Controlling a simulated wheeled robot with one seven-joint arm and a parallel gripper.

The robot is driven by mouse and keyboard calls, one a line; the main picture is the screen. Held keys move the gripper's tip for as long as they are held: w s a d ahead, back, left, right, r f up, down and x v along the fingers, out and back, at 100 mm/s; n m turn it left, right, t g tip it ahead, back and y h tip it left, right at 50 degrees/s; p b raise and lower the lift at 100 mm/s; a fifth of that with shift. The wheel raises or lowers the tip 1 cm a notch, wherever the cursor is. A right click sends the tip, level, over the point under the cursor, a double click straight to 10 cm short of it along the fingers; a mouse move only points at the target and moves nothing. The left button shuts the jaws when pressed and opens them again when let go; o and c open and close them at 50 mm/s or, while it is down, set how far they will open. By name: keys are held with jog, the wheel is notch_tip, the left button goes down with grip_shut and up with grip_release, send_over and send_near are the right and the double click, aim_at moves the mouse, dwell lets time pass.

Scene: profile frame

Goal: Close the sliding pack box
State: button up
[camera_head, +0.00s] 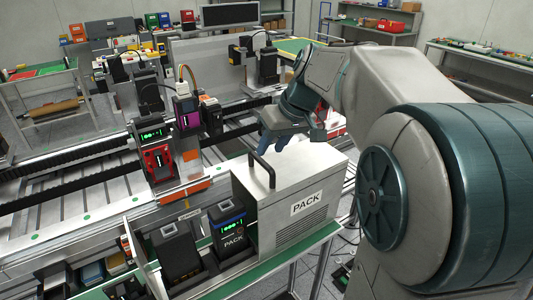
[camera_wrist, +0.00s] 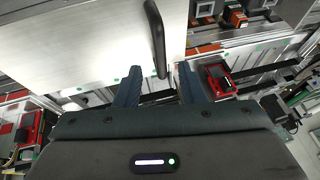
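The pack box's grey sliding cover (camera_head: 305,180) carries a PACK label and stands over the right part of the box. Its upright black handle (camera_head: 262,172) is at the cover's left edge. The left part of the box is open and shows a dark pack with a green display (camera_head: 229,232) and another dark block (camera_head: 176,252). My gripper (camera_head: 270,139) is above and behind the handle. In the wrist view my gripper (camera_wrist: 159,69) is open, and the handle (camera_wrist: 155,36) points into the gap between its fingers. I cannot tell whether it touches either finger.
A rail machine with a red device (camera_head: 158,158) and a purple device (camera_head: 187,115) stands behind and left of the box. The box sits on a green-edged bench (camera_head: 322,236). Shelves (camera_head: 385,30) and a side table (camera_head: 40,80) are farther back.

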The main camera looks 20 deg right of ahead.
aim_at(263, 160)
jog(key=shift+x, duration=2.15)
grip_shut()
